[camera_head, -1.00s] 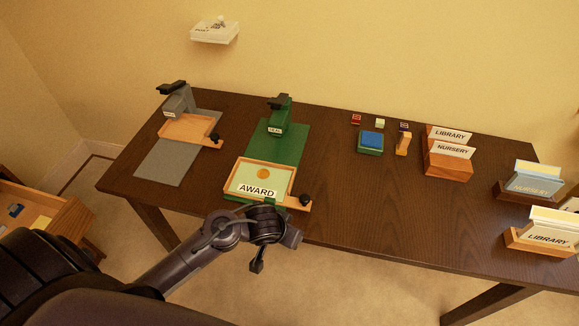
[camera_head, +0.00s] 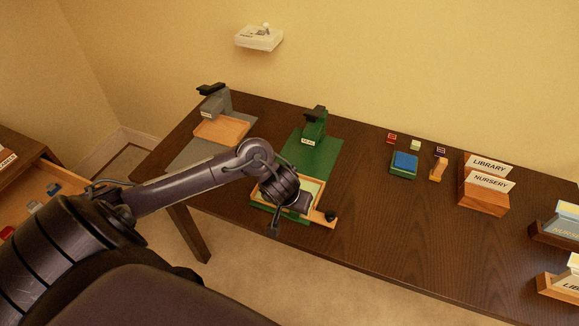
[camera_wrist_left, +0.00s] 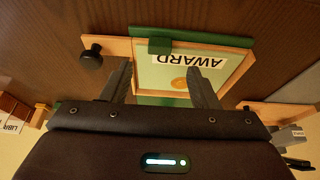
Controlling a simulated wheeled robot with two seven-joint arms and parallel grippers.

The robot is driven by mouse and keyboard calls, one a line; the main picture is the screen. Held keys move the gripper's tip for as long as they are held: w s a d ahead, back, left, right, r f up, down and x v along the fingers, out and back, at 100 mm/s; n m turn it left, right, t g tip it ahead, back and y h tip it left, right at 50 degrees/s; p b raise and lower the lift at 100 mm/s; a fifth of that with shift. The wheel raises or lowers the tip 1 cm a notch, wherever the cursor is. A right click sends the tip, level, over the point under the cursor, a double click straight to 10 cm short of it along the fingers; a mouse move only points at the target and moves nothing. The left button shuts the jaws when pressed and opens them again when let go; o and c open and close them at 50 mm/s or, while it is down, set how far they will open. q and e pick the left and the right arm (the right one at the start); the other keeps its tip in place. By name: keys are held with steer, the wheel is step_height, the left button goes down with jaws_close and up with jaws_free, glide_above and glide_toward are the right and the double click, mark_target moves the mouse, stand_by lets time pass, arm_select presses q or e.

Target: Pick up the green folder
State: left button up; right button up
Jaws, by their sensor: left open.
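A pale green folder (camera_wrist_left: 178,72) with an AWARD label and a gold seal lies in a wooden tray (camera_wrist_left: 237,75). In the head view only a small part of the folder (camera_head: 312,187) shows; my left arm covers the rest. The tray sits in front of the green press (camera_head: 314,125). My left gripper (camera_wrist_left: 157,68) is open and empty, its two fingers apart in front of the folder. In the head view the left gripper (camera_head: 288,215) is over the tray's front side. I cannot tell whether it touches. My right gripper is not in view.
A grey press (camera_head: 215,103) with an orange tray (camera_head: 222,129) stands left. A blue-topped pad (camera_head: 404,162), small stamps and wooden card holders (camera_head: 484,199) stand right. A dark knob (camera_head: 330,215) sits at the tray's corner. An open drawer (camera_head: 75,205) is at left.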

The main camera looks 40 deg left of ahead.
arm_select(q)
steer(key=b+x, duration=0.2)
steer(key=x, duration=0.4)
steer(key=shift+s, duration=0.1)
steer(key=shift+d, duration=0.1)
steer(key=c, duration=1.1)
steer(key=shift+r, duration=0.1)
